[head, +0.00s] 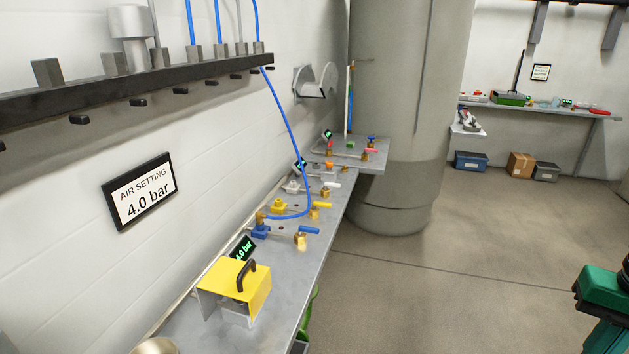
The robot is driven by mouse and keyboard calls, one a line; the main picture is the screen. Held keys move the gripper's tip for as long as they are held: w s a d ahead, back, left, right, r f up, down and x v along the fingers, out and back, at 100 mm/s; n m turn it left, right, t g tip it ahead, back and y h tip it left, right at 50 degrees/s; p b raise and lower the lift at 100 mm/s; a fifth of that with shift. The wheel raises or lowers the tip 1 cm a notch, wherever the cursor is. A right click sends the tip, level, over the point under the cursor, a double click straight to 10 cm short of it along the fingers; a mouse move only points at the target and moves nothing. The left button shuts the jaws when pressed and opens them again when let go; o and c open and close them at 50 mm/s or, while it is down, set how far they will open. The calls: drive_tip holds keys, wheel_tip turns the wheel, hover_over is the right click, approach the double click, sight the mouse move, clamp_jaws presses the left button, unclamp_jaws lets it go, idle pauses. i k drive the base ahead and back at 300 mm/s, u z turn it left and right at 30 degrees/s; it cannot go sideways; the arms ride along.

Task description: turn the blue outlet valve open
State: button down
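A brass valve with a blue lever (309,230) sits on the narrow grey bench (285,287), near its right edge. The lever points to the right in the picture. A short line joins the valve to a blue block (260,232) on its left, where the blue hose comes down. The picture is too small to tell the valve's open or shut position. A second blue handle (371,139) shows at the bench's far end.
Yellow-handled (321,205) and white-handled valves stand farther along. A yellow guard with a black handle (236,285) and a 4.0 bar display (243,248) stand nearer. The blue hose (287,120) hangs from the wall rail. A thick column (400,120) stands behind. The floor right of the bench is open.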

sight(301, 229)
drive_tip(key=z, duration=0.7)
drive_tip(key=i, duration=1.65)
drive_tip(key=u, duration=0.95)
